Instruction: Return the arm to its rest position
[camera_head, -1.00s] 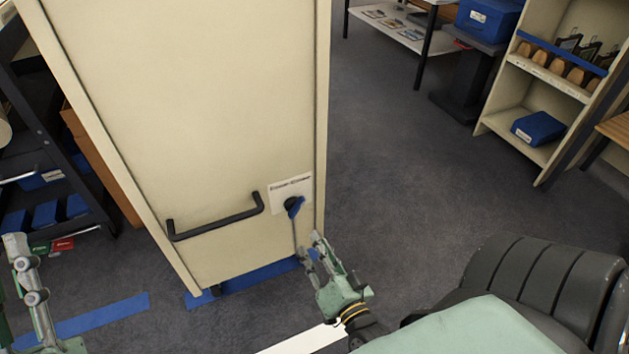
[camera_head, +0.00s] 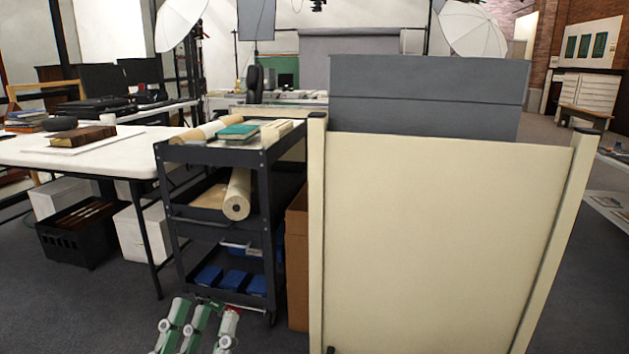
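My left gripper (camera_head: 194,318) is at the bottom edge, left of centre. Its green and white jointed parts point up and are cut off by the frame. I cannot tell from these parts whether it is open or shut, and no held object is clear. It appears in front of the lower part of the black cart. My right gripper and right arm are out of view.
A tall cream panel (camera_head: 435,245) with grey boxes (camera_head: 428,95) behind its top fills the right centre. A black cart (camera_head: 215,228) carries paper rolls and blue bins. A white table (camera_head: 85,155) stands left. Dark floor (camera_head: 90,310) is open at lower left.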

